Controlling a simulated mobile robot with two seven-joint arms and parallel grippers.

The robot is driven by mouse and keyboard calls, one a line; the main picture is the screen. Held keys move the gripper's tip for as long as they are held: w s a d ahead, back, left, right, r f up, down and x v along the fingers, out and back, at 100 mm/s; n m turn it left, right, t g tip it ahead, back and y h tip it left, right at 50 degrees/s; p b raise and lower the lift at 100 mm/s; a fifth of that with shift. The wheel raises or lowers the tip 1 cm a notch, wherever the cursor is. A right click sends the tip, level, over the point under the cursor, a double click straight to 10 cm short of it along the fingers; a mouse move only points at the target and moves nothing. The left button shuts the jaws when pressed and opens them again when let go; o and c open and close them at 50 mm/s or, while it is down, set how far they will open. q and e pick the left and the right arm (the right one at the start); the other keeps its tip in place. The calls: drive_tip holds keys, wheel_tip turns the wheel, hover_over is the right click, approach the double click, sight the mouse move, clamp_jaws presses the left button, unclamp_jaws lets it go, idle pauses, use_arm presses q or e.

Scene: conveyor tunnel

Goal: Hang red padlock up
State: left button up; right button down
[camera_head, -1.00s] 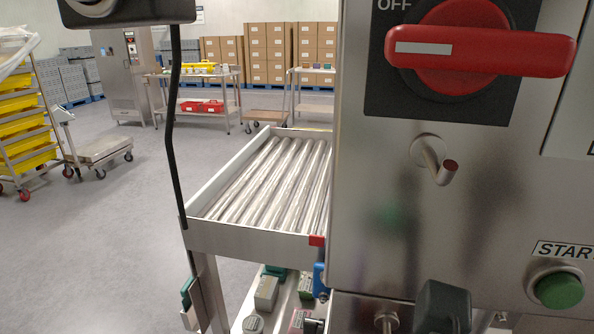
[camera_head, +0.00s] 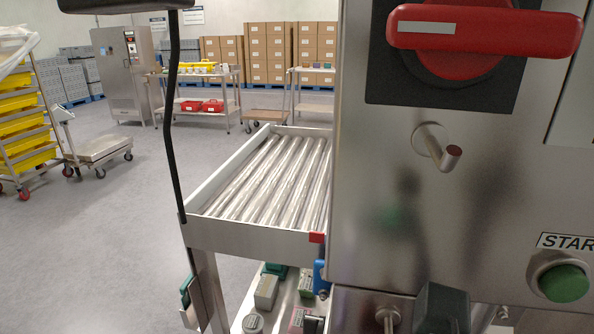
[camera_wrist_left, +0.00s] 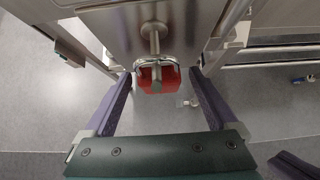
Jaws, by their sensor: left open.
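In the left wrist view a red padlock (camera_wrist_left: 158,79) with a metal shackle (camera_wrist_left: 146,64) is at the end of a steel peg (camera_wrist_left: 153,34) on a metal panel. The shackle looks to be at the peg's tip; I cannot tell whether it is looped over it. My left gripper (camera_wrist_left: 158,80) is open, with one finger on each side of the padlock and gaps to both. In the head view an empty steel hook (camera_head: 436,148) sticks out of the panel below the red rotary switch (camera_head: 487,29).
The steel panel (camera_head: 400,240) fills the right of the head view, with a green START button (camera_head: 563,283) at lower right. A roller conveyor (camera_head: 265,180) lies left of it, above a shelf with small boxes. A black cable (camera_head: 171,130) hangs at left. Open floor lies beyond.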

use_arm(q)
drive_tip(key=p+v, duration=0.9)
drive_tip(key=v, duration=0.1)
drive_tip(key=shift+p, duration=0.3)
